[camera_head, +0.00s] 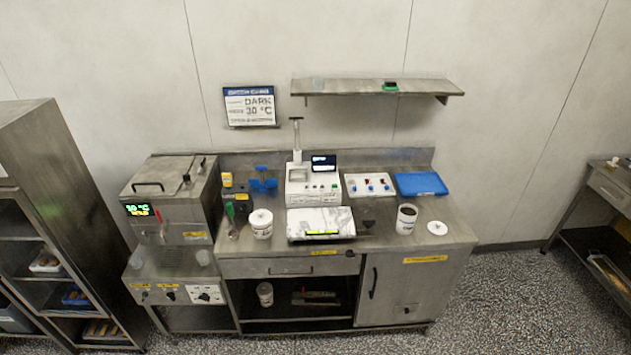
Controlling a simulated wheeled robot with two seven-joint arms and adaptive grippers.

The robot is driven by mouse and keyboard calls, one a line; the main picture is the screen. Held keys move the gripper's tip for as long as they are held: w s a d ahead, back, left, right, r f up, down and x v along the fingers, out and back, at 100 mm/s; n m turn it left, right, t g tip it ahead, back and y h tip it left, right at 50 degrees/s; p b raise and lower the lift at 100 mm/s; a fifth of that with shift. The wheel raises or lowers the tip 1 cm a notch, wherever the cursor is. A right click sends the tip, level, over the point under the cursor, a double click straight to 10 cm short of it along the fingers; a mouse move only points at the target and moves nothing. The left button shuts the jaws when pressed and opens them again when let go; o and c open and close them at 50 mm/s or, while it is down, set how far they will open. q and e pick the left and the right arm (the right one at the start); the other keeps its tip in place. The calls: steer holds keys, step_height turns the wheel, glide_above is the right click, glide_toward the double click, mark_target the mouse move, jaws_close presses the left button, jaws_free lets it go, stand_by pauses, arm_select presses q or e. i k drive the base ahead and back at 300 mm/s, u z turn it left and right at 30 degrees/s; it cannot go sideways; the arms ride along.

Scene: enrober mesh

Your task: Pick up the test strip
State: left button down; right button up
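I cannot make out a test strip for certain; it may be too small at this distance. A white marbled slab (322,219) lies at the front middle of the steel bench (462,234), with a narrow yellow-green mark (322,232) along its front edge. A white instrument (312,188) with a dark screen stands behind the slab. A white tray (357,187) with small red and dark items sits right of the instrument. Neither of my grippers shows in this view.
A blue tray (420,184) and an open white tub (406,219) of dark contents, with a white lid (437,228) beside it, occupy the right. The steel machine (150,192) is left; a wall shelf (345,87) hangs above.

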mark_target(353, 187)
steer(key=u, duration=0.05)
steer(key=i, duration=1.1)
steer(key=z, duration=2)
steer(key=i, duration=1.4)
steer(key=u, duration=1.75)
